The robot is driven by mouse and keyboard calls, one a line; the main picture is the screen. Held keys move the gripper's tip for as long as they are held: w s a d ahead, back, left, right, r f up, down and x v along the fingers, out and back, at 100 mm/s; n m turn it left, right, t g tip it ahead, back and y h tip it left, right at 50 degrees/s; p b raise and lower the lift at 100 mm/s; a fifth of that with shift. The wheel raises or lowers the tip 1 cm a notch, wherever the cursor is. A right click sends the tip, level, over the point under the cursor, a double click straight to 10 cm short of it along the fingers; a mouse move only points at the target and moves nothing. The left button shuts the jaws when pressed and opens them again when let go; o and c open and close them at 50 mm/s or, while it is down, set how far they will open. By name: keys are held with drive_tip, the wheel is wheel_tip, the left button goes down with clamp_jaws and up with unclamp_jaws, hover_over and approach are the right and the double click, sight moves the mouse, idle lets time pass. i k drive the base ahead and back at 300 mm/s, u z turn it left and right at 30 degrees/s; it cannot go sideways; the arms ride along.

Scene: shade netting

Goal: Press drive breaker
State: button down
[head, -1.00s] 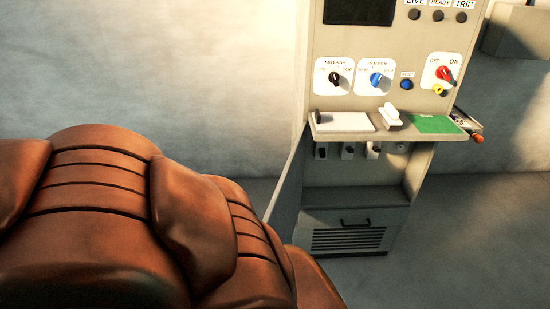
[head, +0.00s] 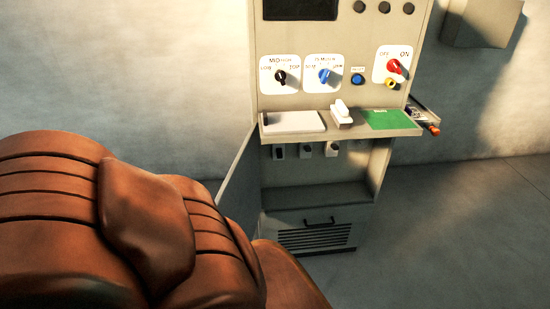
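A grey control cabinet (head: 380,165) stands right of centre in the head view. Three small pale switches with dark parts hang in a row under its shelf, left (head: 278,152), middle (head: 305,151) and right (head: 332,149). They look like breakers, but no readable label shows which is the drive breaker. Above the shelf are a black knob (head: 281,77), a blue knob (head: 324,76), a small blue button (head: 357,79) and a red ON/OFF rotary switch (head: 394,67). My gripper is not in view.
A large brown padded shape (head: 60,220), like a seat, fills the lower left in front of the cabinet. The shelf (head: 345,131) juts out and holds a white pad, a white block and a green card. Grey floor (head: 470,230) is clear at right.

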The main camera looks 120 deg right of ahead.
sight(280, 152)
drive_tip(key=z, duration=0.05)
drive_tip(key=k, duration=1.7)
drive_tip(key=z, duration=1.35)
